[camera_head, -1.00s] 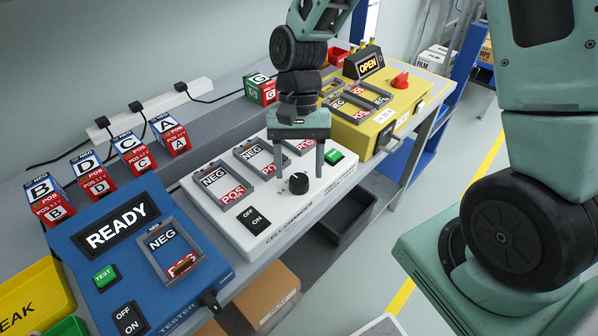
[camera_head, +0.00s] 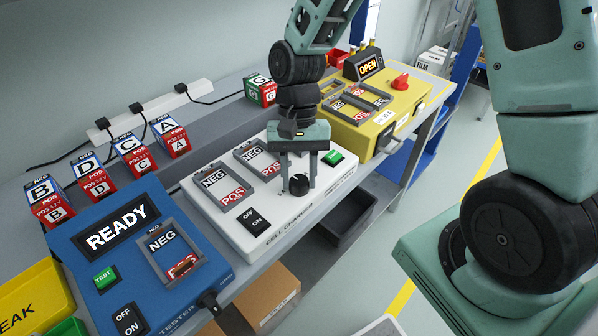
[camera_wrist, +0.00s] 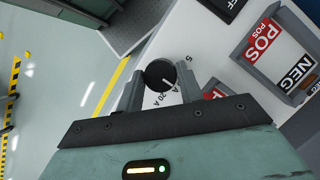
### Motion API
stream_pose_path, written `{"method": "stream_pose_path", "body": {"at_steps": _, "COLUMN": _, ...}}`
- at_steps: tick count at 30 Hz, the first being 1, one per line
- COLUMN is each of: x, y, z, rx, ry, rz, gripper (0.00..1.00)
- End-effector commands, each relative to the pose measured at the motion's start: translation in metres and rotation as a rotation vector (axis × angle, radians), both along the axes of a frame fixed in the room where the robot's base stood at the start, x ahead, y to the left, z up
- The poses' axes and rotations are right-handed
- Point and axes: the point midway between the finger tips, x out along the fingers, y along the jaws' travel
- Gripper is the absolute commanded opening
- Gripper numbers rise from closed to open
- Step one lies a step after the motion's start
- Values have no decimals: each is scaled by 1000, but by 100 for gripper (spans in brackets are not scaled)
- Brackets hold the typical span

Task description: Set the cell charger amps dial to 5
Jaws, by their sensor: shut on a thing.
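The white cell charger (camera_head: 252,214) sits on the bench in the middle of the head view. Its black amps dial (camera_head: 299,185) is on the front part of its top. My gripper (camera_head: 299,184) points down over the dial, with one finger on each side of it. In the wrist view the dial (camera_wrist: 160,75) lies between the two fingers, and the gripper is shut on it. A white pointer line shows on the dial, and marks including 5 and 20 A are printed beside it. The fingers hide part of the scale, so I cannot tell the exact setting.
The blue tester (camera_head: 140,262) reading READY stands left of the charger. The yellow machine (camera_head: 372,125) with an OPEN display stands behind it to the right. A black-and-white OFF/ON switch (camera_head: 255,221) and a green button (camera_head: 332,158) flank the dial.

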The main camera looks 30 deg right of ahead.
Motion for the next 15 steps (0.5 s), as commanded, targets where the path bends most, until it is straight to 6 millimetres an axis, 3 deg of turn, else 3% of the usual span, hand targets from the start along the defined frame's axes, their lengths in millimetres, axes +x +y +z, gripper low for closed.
{"method": "stream_pose_path", "body": {"at_steps": 15, "x": 2, "y": 3, "z": 4, "rx": -1, "ry": -1, "rz": 355, "gripper": 14}}
